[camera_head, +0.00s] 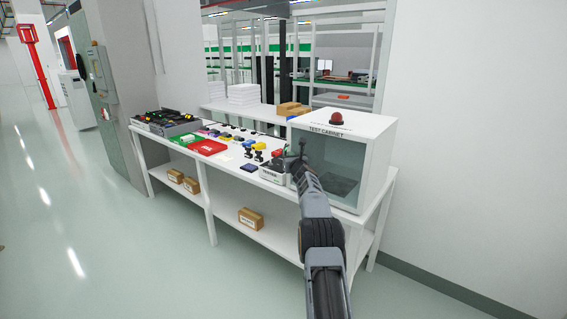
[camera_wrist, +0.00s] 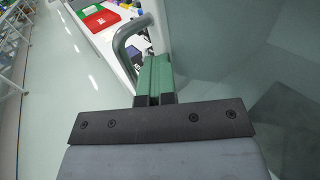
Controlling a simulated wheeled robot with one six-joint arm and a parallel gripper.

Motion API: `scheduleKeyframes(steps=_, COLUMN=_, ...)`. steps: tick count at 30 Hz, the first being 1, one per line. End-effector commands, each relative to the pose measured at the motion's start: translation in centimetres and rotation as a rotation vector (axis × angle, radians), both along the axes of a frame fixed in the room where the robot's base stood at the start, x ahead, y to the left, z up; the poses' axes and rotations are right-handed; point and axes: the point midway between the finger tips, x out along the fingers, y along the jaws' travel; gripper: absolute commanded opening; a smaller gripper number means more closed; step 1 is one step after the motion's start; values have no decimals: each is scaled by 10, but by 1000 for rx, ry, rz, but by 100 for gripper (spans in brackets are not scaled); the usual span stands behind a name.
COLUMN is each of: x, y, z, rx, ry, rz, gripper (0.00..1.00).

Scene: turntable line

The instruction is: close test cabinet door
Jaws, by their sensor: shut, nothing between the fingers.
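The white test cabinet (camera_head: 375,150) stands at the right end of the bench, with a red dome light on top. Its glass door (camera_head: 335,165) is at the front and looks flush or nearly so; I cannot tell whether a gap is left. In the wrist view the glass (camera_wrist: 240,60) fills the right side. The grey curved door handle (camera_wrist: 122,45) shows just left of my fingers. My gripper (camera_wrist: 155,65) has its green fingers shut and empty, beside the handle at the door's left edge. In the head view my arm hides part of the door's lower left.
The white bench (camera_head: 225,165) holds a red tray (camera_head: 208,147), a tester box (camera_head: 272,174), small coloured parts and a dark bin at the far left. Cardboard boxes (camera_head: 251,218) lie on the lower shelf. The floor at the left is clear.

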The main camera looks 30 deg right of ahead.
Motion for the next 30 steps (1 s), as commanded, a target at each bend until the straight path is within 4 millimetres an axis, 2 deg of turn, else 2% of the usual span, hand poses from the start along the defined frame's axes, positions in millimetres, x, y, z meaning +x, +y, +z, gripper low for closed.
scheduleKeyframes(steps=1, x=-1, y=2, z=-13, rx=6, ry=13, rz=-1, gripper=0)
scheduleKeyframes(steps=2, x=-2, y=3, z=-13, rx=6, ry=12, rz=-2, gripper=0)
scheduleKeyframes(steps=8, x=-13, y=12, z=-8, rx=1, ry=-1, rz=-10, gripper=0)
scheduleKeyframes(steps=13, x=-24, y=27, z=3, rx=-3, ry=-16, rz=-16, gripper=0)
scheduleKeyframes(steps=24, x=-49, y=89, z=7, rx=-4, ry=-17, rz=-16, gripper=0)
scheduleKeyframes(steps=30, x=-57, y=109, z=9, rx=-3, ry=-17, rz=-16, gripper=0)
